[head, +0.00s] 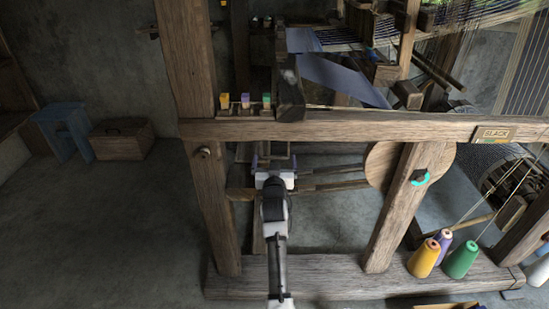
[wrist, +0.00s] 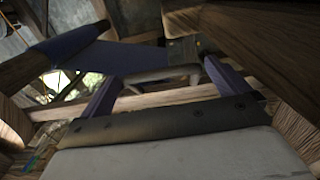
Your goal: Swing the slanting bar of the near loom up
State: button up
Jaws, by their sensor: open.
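The near loom's front beam (head: 350,127) runs across the head view, above my gripper. A slanting wooden bar (head: 398,215) leans from the floor rail up to this beam, right of my gripper. I cannot tell for certain that it is the bar named in the task. My gripper (head: 274,158) is open under the front beam, between the left post and the slanting bar. In the wrist view, its purple fingers (wrist: 162,75) stand apart, with a pale wooden piece seen between them. A wooden bar (wrist: 150,99) crosses behind the fingers; contact cannot be told.
The left post (head: 213,215) and floor rail (head: 320,277) frame my arm. Thin rails (head: 335,186) run right behind my gripper. Thread cones, yellow (head: 424,260) and green (head: 462,261), stand at the right. Blue cloth (wrist: 130,54) hangs above.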

jog(key=shift+w, duration=1.05)
jog(key=c, duration=1)
jog(key=r+p, duration=0.1)
jog(key=r+n+p, duration=0.1)
jog(key=shift+d+r, duration=0.35)
jog(key=shift+d, duration=0.05)
jog(key=shift+r+n, duration=0.2)
jog(key=shift+n, duration=0.2)
jog(key=shift+c, duration=0.2)
